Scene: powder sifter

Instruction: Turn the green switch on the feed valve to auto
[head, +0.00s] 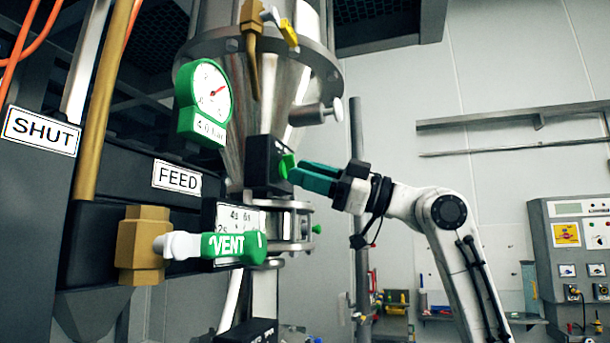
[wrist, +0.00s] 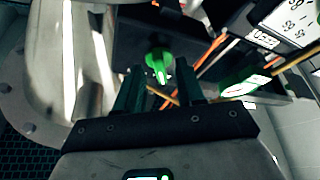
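The green switch (head: 287,164) sits on the front of a small black box (head: 262,160) below the steel cone. In the wrist view the green switch (wrist: 158,64) has a round hub with a lever pointing down toward my gripper. My gripper (head: 296,173) has teal fingers and reaches in from the right, right at the switch. In the wrist view my gripper (wrist: 158,84) is open, one finger on each side of the lever. I cannot tell whether either finger touches it. Any marking for auto is too small or hidden to read.
A green VENT lever (head: 232,246), a FEED label (head: 177,178) and a green-framed gauge (head: 205,98) lie left of the switch. A flanged pipe joint (head: 290,222) is just below. The space right of my arm is open up to a grey control panel (head: 577,255).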

